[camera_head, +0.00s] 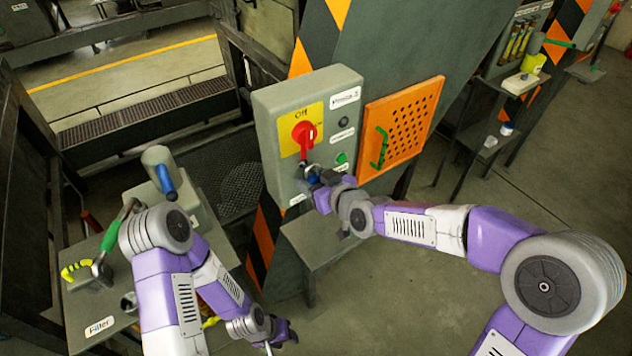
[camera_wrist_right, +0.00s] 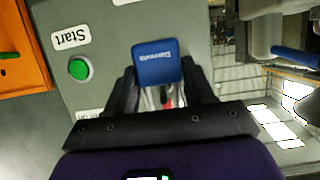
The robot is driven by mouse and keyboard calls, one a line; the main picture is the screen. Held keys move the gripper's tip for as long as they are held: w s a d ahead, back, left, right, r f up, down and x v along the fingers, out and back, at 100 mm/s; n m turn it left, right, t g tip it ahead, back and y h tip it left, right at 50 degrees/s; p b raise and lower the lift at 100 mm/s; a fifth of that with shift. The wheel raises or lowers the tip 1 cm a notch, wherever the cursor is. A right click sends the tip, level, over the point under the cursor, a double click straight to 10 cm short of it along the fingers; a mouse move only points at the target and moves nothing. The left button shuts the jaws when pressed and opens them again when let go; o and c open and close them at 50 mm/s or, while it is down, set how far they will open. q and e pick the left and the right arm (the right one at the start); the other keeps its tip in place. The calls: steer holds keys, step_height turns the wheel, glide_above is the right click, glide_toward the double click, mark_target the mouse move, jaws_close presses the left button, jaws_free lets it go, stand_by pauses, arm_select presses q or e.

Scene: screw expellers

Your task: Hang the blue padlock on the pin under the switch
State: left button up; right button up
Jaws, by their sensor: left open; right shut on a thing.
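The grey switch box (camera_head: 266,108) carries a red rotary switch (camera_head: 303,132) on a yellow "Off" plate. The blue padlock (camera_head: 312,178) is at the lower front of the box, below the switch. It also shows in the right wrist view (camera_wrist_right: 157,62), gripped between both fingers. My right gripper (camera_head: 318,184) is shut on it, close to the panel. Its metal shackle (camera_head: 311,169) shows just under the switch. The pin is not clearly visible, and I cannot tell whether the shackle is around it. My left gripper (camera_head: 280,334) is low, open and away from the box.
A green start button (camera_wrist_right: 79,69) is beside the padlock. An orange perforated door (camera_head: 402,125) with a green handle adjoins the box on the right. A small grey table (camera_head: 318,243) stands below. A bench (camera_head: 105,310) with a green-handled lever is at the left.

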steer(key=shift+w+a, duration=0.5)
steer(key=shift+w, duration=0.2)
steer(key=shift+r, duration=0.15)
stand_by(0.4)
steer(key=shift+f+b, duration=0.35)
steer(key=shift+b, duration=0.3)
steer(key=shift+s+f+b, duration=0.1)
steer(key=shift+f+b, duration=0.35)
steer(key=shift+f, duration=0.1)
